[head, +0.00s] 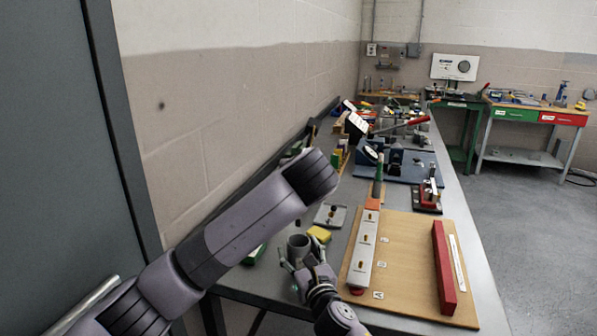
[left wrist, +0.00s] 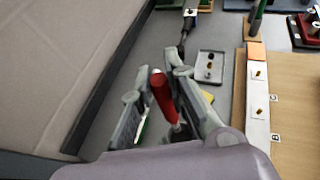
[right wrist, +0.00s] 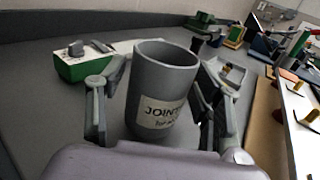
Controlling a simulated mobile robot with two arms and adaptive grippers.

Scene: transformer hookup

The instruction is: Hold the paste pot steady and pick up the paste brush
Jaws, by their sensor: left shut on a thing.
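The paste pot (right wrist: 160,90) is a grey cup with a printed label. It stands upright between the fingers of my right gripper (right wrist: 158,95), and whether both fingers press on it is unclear. In the head view the pot (head: 298,243) is at the bench's near left, with my right gripper (head: 305,262) around it. The paste brush, with a red handle (left wrist: 164,97), is between the fingers of my left gripper (left wrist: 163,88), which is shut on it. My left arm hides the left gripper in the head view.
A yellow sponge (head: 320,234) and a small metal tray (head: 330,215) lie beyond the pot. A wooden board (head: 405,255) with a metal bar and a red bar is to the right. A green and grey box (right wrist: 85,62) stands left of the pot. Tools crowd the far bench.

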